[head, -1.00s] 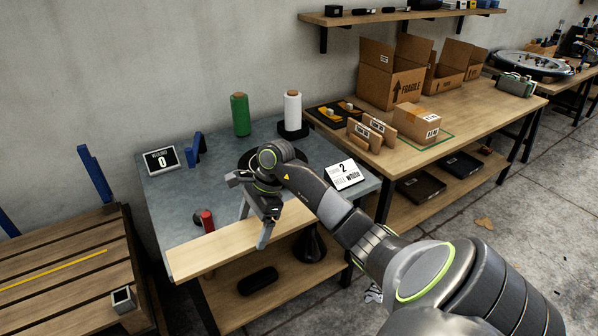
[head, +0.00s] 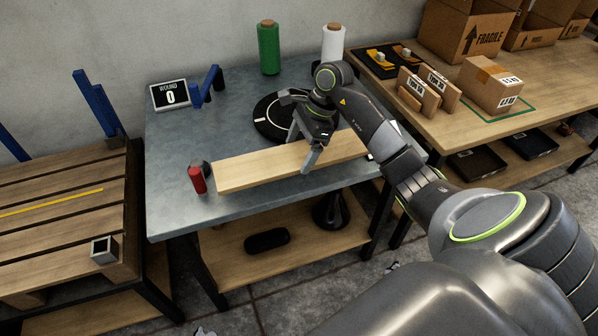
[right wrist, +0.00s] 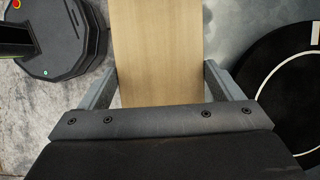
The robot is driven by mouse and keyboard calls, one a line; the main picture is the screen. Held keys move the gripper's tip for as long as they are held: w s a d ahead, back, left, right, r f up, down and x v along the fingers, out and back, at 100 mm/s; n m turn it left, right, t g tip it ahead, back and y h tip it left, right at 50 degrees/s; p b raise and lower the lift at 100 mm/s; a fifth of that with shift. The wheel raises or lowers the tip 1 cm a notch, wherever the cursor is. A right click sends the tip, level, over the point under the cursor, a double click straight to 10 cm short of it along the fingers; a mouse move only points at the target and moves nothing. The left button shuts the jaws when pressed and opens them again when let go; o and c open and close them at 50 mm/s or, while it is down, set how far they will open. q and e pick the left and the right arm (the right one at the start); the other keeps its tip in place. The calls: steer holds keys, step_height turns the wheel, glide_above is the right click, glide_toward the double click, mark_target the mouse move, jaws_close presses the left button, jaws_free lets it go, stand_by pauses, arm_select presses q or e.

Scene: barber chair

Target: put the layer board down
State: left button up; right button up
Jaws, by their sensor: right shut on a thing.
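The layer board (head: 255,170) is a long pale wooden plank. In the head view it lies lengthwise over the front half of the grey-blue worktable (head: 185,222). My right gripper (head: 308,143) is shut across the board near its middle, one finger on the near side. In the right wrist view the board (right wrist: 158,40) runs between the two fingers (right wrist: 160,82). I cannot tell whether its underside touches the tabletop. My left gripper is not in view.
A red cylinder (head: 197,180) stands close to the board's left end. A black turntable (head: 268,122) is just behind the board. A small display (head: 170,95), a blue bracket (head: 205,88), a green roll (head: 268,48) and a white roll (head: 332,45) stand farther back. The front-left tabletop is clear.

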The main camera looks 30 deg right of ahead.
mark_target(295, 178)
step_height(295, 178, down, 6)
steer(key=shift+d+f, duration=0.1)
steer(key=shift+f, duration=0.15)
steer(key=shift+f, duration=0.15)
steer(key=o, duration=0.7)
steer(key=shift+f, duration=0.1)
steer(key=shift+o, duration=1.3)
